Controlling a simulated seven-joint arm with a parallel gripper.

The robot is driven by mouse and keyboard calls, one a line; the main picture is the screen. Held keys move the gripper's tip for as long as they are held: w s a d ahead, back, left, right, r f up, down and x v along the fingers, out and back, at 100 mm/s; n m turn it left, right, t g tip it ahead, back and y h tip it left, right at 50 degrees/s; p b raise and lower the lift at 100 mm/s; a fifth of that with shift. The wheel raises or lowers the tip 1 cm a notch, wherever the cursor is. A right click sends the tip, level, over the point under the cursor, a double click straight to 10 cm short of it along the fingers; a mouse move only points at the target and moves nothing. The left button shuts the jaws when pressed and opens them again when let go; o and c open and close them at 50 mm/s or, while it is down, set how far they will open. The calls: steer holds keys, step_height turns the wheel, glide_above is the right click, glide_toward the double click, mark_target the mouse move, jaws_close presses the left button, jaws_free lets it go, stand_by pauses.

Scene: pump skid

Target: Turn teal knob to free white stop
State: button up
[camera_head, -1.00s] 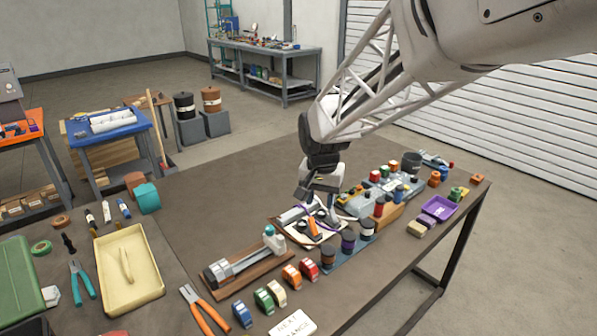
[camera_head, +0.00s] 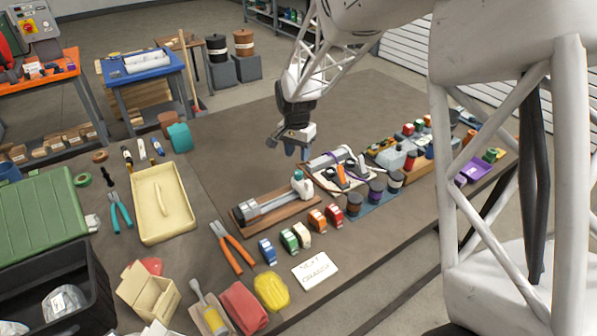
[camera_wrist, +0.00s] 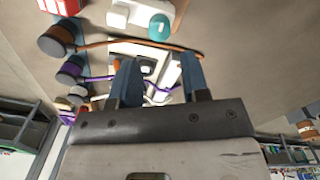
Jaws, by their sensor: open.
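A small teal knob (camera_head: 297,175) sits on the white stop (camera_head: 303,188) at the right end of a grey cylinder device (camera_head: 262,206) on a wooden board. In the wrist view the teal knob (camera_wrist: 160,27) shows at the top, beyond the fingers, beside a white part (camera_wrist: 125,13). My gripper (camera_head: 298,152) hangs above and behind this end of the device, fingers down. In the wrist view its two blue fingers (camera_wrist: 160,80) stand apart with nothing held between them. The knob is apart from the fingers.
Right of the device lies a pale tray (camera_head: 330,183) with orange and purple wires. Spools (camera_head: 376,192) stand on a blue strip beside it. Several coloured tape rolls (camera_head: 303,234) line the front. The tabletop behind and left of the device (camera_head: 230,150) is clear.

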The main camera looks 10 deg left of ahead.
mark_target(298, 172)
steer(key=shift+f, duration=0.1)
steer(key=shift+d+f, duration=0.15)
steer(key=shift+f, duration=3.7)
steer(key=c, duration=0.6)
